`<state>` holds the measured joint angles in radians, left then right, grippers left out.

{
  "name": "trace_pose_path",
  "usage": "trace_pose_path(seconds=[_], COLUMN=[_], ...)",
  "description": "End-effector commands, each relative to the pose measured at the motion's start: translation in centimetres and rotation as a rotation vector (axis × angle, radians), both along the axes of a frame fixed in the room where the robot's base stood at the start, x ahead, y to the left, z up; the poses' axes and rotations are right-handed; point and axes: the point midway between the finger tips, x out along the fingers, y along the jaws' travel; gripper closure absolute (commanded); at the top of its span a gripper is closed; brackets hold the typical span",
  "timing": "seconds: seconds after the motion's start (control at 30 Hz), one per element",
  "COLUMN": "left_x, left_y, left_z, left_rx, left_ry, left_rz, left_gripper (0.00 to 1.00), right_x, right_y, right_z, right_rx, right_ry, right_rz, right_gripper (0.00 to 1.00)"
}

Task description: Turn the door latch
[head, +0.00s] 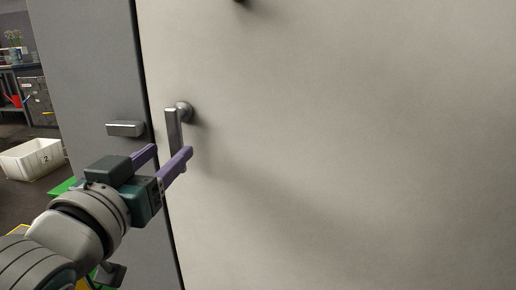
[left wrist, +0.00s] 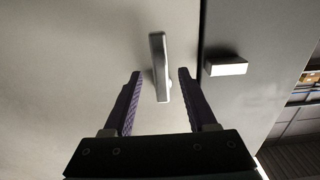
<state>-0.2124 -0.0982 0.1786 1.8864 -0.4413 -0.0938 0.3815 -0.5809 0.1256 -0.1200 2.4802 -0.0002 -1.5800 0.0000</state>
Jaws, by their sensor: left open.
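The door latch (head: 174,128) is a grey metal lever on the pale door (head: 340,130). It hangs down from its round pivot, near the door's left edge. My left gripper (head: 168,160) is open at the lower end of the lever, with its purple fingers pointing toward the door. In the left wrist view the lever (left wrist: 159,68) shows between the two open fingers (left wrist: 157,78), with a gap visible on each side. Whether a finger touches it I cannot tell. My right gripper is in neither view.
A grey metal block (head: 125,129) sticks out of the grey panel (head: 85,70) left of the door.

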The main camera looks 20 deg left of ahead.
Motion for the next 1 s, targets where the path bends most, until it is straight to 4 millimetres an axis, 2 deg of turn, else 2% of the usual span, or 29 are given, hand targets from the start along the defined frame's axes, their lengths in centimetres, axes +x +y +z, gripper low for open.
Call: trace_pose_path(seconds=[0.1,0.3,0.63,1.0], left_x=[2.1,4.1,4.5,4.5], left_y=[0.5,1.0,1.1,1.1], left_z=[-0.2,-0.1,-0.1,-0.1], left_rx=[0.003,0.000,0.000,0.000], left_ry=[-0.002,-0.001,0.002,0.002], left_rz=[-0.001,-0.001,0.000,0.000], left_gripper=[0.43,0.43,0.43,0.83], right_x=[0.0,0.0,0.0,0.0], right_y=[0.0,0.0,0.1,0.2], right_z=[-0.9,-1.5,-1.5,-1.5], right_rx=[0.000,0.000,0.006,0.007], right_ry=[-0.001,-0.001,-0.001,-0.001], right_rz=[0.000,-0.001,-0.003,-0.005], right_gripper=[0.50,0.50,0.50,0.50])
